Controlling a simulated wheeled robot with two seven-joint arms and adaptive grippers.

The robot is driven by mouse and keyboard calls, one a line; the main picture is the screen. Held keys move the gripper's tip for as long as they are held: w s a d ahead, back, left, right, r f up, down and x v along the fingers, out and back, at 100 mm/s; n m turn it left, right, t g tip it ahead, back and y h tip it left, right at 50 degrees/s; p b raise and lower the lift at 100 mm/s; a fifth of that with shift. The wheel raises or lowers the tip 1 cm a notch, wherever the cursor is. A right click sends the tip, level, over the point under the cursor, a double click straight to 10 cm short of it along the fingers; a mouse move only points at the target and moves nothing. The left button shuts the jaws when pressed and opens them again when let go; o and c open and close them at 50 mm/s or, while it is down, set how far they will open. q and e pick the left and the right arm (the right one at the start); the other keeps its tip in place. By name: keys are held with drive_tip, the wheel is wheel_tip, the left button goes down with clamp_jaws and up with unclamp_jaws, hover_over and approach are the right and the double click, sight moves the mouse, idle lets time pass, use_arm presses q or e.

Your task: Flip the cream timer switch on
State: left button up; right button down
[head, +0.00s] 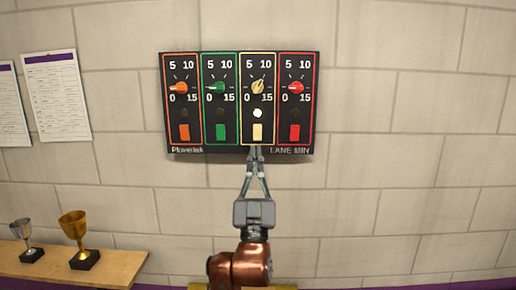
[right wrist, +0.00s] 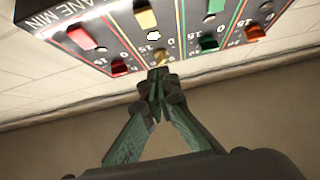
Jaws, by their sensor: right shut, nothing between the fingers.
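The cream timer is the third column of the black wall panel (head: 182,149). Its cream switch (head: 257,132) is at the bottom of the column and also shows in the right wrist view (right wrist: 145,18). Above it a round lamp (head: 257,113) is lit white. The cream knob (head: 258,87) is tilted, unlike the other knobs. My right gripper (head: 254,150) is shut and empty, its tips at the panel's lower edge just below the cream switch in the head view. In the right wrist view its tips (right wrist: 158,76) overlap near the cream knob (right wrist: 160,57); contact cannot be told. My left gripper is out of view.
Orange (head: 184,132), green (head: 222,131) and red (head: 294,132) switches sit beside the cream one; their lamps are dark. A wooden shelf (head: 120,268) with a silver trophy (head: 25,238) and a gold trophy (head: 76,232) stands lower left. The wall right of the panel is bare.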

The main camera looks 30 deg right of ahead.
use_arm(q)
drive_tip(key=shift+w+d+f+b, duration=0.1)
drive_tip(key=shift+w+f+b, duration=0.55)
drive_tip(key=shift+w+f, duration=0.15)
use_arm(e)
drive_tip(key=v, duration=0.4)
drive_tip(key=shift+s+r, duration=0.1)
drive_tip(key=shift+s, duration=0.25)
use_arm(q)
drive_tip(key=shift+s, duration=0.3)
use_arm(e)
drive_tip(key=shift+s+a, duration=0.1)
